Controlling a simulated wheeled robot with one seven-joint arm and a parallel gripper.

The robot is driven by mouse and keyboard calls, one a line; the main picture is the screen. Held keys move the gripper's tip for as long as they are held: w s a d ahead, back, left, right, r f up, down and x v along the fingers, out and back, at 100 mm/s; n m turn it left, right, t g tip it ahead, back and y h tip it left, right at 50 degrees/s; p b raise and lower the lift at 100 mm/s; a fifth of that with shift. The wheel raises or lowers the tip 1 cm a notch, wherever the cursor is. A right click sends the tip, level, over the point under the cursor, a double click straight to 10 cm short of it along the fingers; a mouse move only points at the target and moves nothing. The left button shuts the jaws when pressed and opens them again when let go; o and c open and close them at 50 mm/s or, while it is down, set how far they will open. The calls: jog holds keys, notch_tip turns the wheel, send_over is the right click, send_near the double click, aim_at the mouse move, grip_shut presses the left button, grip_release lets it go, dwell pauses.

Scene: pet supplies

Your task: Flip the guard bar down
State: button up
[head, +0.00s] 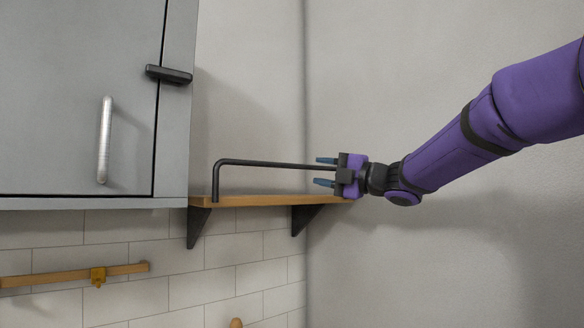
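The guard bar (275,164) is a thin dark rod along the front of a wooden shelf (255,200). It stands raised above the shelf board, with its left end bent down to the board's left front corner. My gripper (321,171) is at the bar's right end, pointing left, with its two blue-grey fingers apart, one above the other. The rod's line passes between the fingers in the picture; I cannot tell whether it touches either of them. The bar's right end is hidden behind my gripper.
A grey cabinet (60,80) with a silver handle (104,140) and a dark latch (169,75) stands left of the shelf. Dark brackets (199,226) support the shelf. A wooden rail (50,277) is at lower left. The shelf top looks empty.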

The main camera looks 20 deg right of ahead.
aim_at(295, 167)
jog(key=x, duration=0.8)
jog(key=shift+w+a+r, duration=0.1)
jog(key=shift+w+a, duration=0.15)
jog(key=shift+w, duration=0.05)
grip_shut()
